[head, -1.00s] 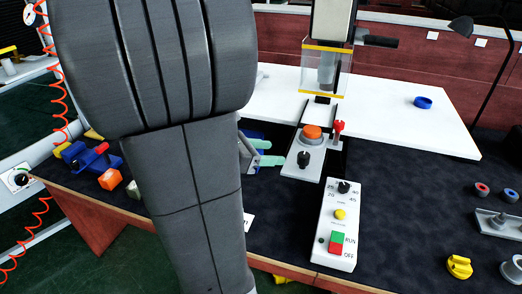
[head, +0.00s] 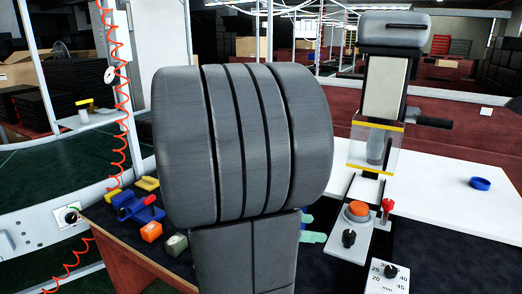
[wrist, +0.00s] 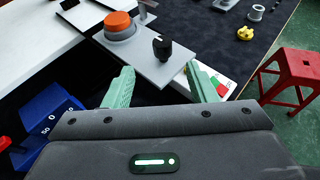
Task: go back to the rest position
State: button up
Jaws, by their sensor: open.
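My gripper shows in the wrist view (wrist: 160,84) with its two green fingers spread apart and nothing between them. Beyond the fingers lies a grey plate with an orange button (wrist: 120,24) and a black knob (wrist: 162,47). In the head view my own grey arm fills the middle and hides most of the gripper. Only bits of green finger show at its right edge, just left of the orange button (head: 357,210).
A press (head: 383,90) with a clear guard stands on the white table. A blue ring (head: 480,183) lies to its right. A blue vise (head: 137,208) and an orange block (head: 151,231) sit left of my arm. A red stool (wrist: 295,80) stands on the floor.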

aim_at(347, 232)
jog(key=shift+b+x, duration=0.5)
jog(key=shift+x, duration=5.6)
jog(key=shift+f, duration=0.1)
